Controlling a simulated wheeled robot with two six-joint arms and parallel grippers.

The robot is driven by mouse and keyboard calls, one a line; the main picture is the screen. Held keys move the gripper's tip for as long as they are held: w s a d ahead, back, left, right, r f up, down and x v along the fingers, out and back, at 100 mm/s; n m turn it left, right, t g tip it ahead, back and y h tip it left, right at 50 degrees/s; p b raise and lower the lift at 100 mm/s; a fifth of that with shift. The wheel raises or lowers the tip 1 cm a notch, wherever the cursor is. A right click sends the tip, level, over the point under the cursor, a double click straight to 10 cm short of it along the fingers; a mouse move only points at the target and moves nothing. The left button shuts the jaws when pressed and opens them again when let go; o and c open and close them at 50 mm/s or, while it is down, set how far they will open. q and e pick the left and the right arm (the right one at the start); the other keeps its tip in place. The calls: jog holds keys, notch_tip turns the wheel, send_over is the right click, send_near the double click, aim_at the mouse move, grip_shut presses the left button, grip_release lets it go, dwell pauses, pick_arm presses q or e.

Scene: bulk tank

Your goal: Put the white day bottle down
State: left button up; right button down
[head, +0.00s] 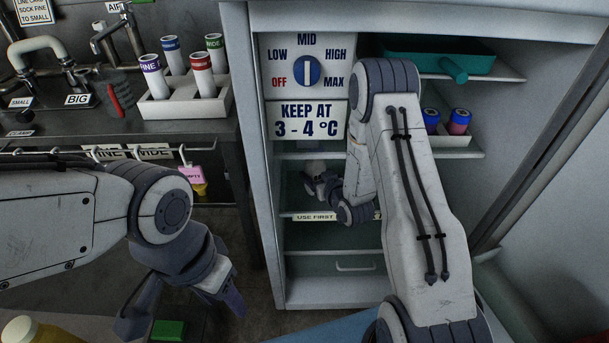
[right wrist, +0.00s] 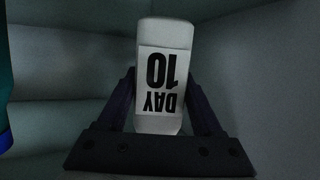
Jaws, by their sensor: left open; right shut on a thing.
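The white day bottle (right wrist: 164,70) fills the middle of the right wrist view. Its label reads "DAY 10" and appears upside down there. My right gripper (right wrist: 165,100) is shut on it, with one dark finger on each side. In the head view my right arm reaches into the open fridge, and the right gripper (head: 318,186) is small and partly hidden above the "USE FIRST" shelf (head: 300,216). I cannot tell whether the bottle touches a shelf. My left gripper (head: 185,308) is open and empty at the lower left, outside the fridge.
The fridge holds a green tray (head: 420,54) on the upper right and a white rack (head: 460,140) with blue-capped pots below it. A dial panel (head: 306,72) hangs at the upper left. A bench with a white rack of tubes (head: 168,107) stands left of the fridge.

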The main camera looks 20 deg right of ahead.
jog(key=shift+w+f, duration=0.15)
jog(key=shift+f, duration=0.05)
notch_tip(320, 180, down, 3)
jog(key=b, duration=0.3)
jog(key=shift+d+f, duration=0.15)
jog(key=shift+c, duration=0.2)
grip_release()
